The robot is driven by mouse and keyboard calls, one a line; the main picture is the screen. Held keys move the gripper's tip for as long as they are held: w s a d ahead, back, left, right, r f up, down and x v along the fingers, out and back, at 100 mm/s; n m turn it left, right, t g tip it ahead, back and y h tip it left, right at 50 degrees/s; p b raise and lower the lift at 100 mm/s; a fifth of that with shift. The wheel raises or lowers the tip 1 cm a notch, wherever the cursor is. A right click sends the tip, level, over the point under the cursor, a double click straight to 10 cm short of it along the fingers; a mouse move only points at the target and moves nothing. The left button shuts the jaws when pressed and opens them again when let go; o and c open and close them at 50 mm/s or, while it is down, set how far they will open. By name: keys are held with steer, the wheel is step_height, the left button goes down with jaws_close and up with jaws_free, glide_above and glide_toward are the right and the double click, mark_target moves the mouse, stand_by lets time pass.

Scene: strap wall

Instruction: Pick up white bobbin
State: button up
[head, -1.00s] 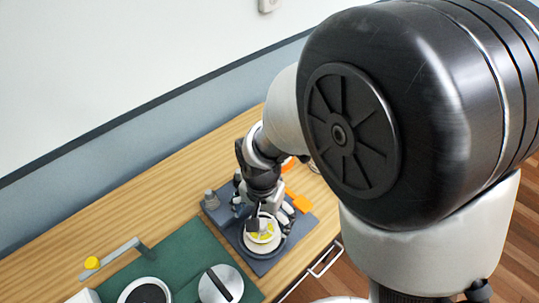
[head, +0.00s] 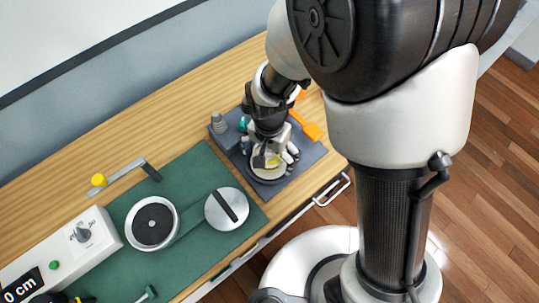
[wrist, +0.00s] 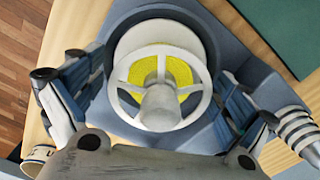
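The white bobbin (wrist: 130,96) has a spoked front flange with yellow showing between the spokes. A grey hub or post stands at its centre; I cannot tell which. It sits in a round seat on a dark blue-grey base (wrist: 262,78). In the head view the bobbin (head: 264,172) is partly covered by my gripper (head: 272,156). In the wrist view my gripper (wrist: 160,82) is open, with one finger on each side of the bobbin. The fingers look close to the rim but apart from it.
A grey ribbed post (head: 219,123) and orange parts (head: 313,131) stand on the base around the bobbin. Left of it, a green mat (head: 190,165) carries a round silver lidded part (head: 226,208) and a white-rimmed dial (head: 152,222). A white control box (head: 60,255) is further left.

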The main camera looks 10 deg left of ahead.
steer(key=c, duration=1.2)
